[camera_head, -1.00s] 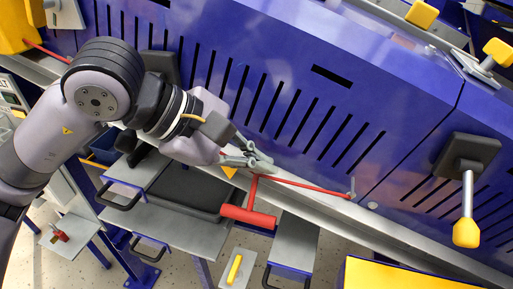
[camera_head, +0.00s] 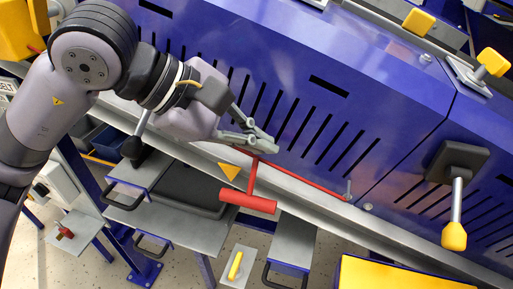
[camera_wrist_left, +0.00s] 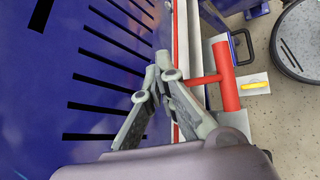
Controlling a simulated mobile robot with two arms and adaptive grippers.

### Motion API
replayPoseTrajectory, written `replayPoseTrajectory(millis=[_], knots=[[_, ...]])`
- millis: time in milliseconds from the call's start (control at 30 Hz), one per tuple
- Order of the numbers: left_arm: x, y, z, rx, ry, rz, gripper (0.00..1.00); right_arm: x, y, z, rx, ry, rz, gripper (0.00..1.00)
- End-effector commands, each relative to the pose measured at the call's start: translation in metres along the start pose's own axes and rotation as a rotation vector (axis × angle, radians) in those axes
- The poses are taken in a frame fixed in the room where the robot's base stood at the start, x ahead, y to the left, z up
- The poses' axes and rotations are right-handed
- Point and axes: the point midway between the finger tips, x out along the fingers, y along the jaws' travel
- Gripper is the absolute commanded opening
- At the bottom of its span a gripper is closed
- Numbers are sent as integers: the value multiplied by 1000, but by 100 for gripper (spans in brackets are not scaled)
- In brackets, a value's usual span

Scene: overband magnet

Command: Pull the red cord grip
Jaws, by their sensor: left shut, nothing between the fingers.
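The red cord grip (camera_head: 248,203) is a T-shaped handle hanging by a short stem from a red cord (camera_head: 305,180) along the blue machine's lower edge. It also shows in the left wrist view (camera_wrist_left: 228,82), right of my fingers. My left gripper (camera_head: 268,143) is shut and empty, just above the junction of stem and cord. The grip's bar is clear of the fingers. My right gripper is out of view.
The slotted blue housing (camera_head: 300,60) rises close behind my gripper. A grey rail (camera_head: 310,205) runs beneath the cord. Grey trays (camera_head: 190,222) stand below; a yellow-ended lever (camera_head: 454,235) is at right.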

Motion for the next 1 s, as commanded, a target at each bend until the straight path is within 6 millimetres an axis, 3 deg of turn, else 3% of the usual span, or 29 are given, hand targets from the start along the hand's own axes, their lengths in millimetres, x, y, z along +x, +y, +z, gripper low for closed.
replayPoseTrajectory(millis=[533,1000], knots=[[-8,6,6,1,0,2,0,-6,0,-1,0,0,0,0],[-39,29,28,1,0,3,0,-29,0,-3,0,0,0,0]])
